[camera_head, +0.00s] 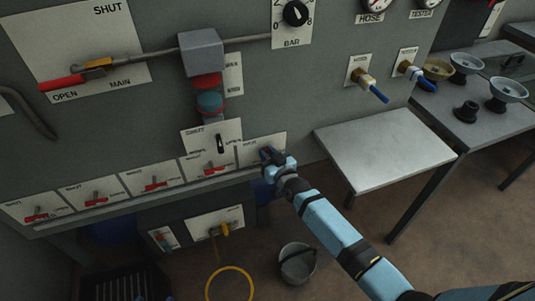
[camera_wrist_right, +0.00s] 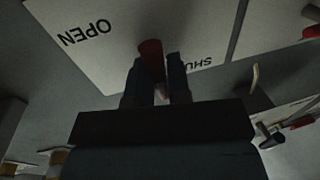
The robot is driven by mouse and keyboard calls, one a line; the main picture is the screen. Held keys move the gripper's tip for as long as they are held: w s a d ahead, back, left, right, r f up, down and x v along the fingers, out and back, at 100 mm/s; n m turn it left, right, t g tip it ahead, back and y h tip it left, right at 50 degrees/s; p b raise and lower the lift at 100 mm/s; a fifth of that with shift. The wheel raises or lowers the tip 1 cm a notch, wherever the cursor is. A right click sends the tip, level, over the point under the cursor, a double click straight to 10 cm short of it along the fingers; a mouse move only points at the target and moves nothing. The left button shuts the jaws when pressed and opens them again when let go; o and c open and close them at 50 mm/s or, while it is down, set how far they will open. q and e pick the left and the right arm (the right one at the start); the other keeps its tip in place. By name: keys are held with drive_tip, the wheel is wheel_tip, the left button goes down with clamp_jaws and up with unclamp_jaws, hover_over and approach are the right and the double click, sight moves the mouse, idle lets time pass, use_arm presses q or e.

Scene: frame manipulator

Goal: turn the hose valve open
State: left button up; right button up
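My right gripper (camera_head: 268,155) is at the rightmost white plate (camera_head: 250,152) in the lower row of valves and hides most of that valve. In the right wrist view, a red valve handle (camera_wrist_right: 151,58) fills the gap between the dark fingertips (camera_wrist_right: 158,68), which appear closed on it. The handle stands between OPEN and SHUT on its white plate (camera_wrist_right: 100,62). I cannot read which valve this plate names. A gauge marked HOSE (camera_head: 370,8) is at the top right. My left gripper is not in view.
Several similar red-handled valves (camera_head: 155,184) line the panel to the left. A yellow-handled valve (camera_head: 225,229) is below, near a yellow hose loop (camera_head: 229,284). A bucket (camera_head: 297,263) stands on the floor. A grey table (camera_head: 385,145) is close on the right of my gripper.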

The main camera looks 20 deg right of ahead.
clamp_jaws()
